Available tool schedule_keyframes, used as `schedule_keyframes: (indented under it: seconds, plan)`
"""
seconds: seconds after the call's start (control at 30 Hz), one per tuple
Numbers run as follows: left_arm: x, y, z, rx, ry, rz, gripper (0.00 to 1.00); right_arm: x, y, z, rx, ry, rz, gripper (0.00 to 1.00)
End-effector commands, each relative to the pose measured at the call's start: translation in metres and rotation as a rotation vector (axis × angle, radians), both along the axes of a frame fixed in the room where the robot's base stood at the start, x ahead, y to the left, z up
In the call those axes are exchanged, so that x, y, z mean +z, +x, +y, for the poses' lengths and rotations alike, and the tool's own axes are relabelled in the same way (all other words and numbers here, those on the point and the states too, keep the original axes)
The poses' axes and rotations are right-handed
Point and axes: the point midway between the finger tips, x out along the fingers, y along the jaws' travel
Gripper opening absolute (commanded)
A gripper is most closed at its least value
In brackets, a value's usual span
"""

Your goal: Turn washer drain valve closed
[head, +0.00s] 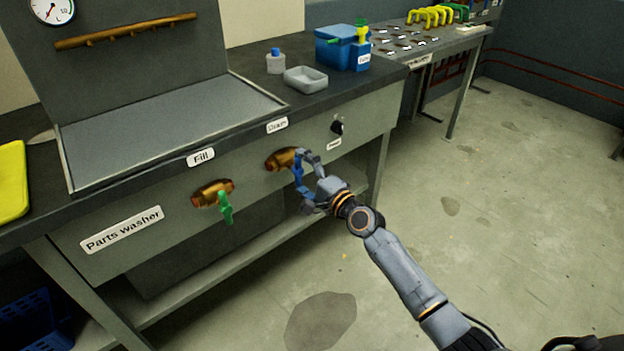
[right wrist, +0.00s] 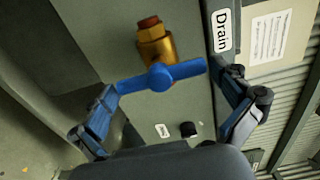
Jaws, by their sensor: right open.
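The drain valve (head: 282,158) is a brass body on the front panel of the parts washer, below the Drain label (head: 277,125). Its blue handle (head: 298,171) points down in the head view. In the right wrist view the blue handle (right wrist: 178,72) runs across the picture, in front of the brass body (right wrist: 155,42). My right gripper (head: 306,180) is open at the handle, with one finger near each end of it in the right wrist view. Whether the fingers touch the handle I cannot tell. My left gripper is not in view.
A second brass valve with a green handle (head: 225,208) is left of the drain valve, under the Fill label (head: 201,157). A black knob (head: 337,127) is to the right. A grey tray (head: 306,79) and blue containers (head: 340,48) stand on the counter. The floor at right is clear.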

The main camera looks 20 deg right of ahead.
Motion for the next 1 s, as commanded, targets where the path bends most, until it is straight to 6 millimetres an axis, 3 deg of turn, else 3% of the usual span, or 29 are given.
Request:
schedule_keyframes:
  seconds: [0.5,0.7,1.0]
  plan:
    - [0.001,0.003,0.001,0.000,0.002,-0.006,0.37,-0.002,-0.092,-0.034,0.000,-0.004,0.004,1.00]
    - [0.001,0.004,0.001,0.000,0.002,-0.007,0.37,0.000,-0.106,-0.039,-0.001,-0.001,0.002,1.00]
    - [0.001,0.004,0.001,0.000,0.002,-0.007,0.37,0.000,-0.107,-0.039,-0.001,0.000,0.001,1.00]
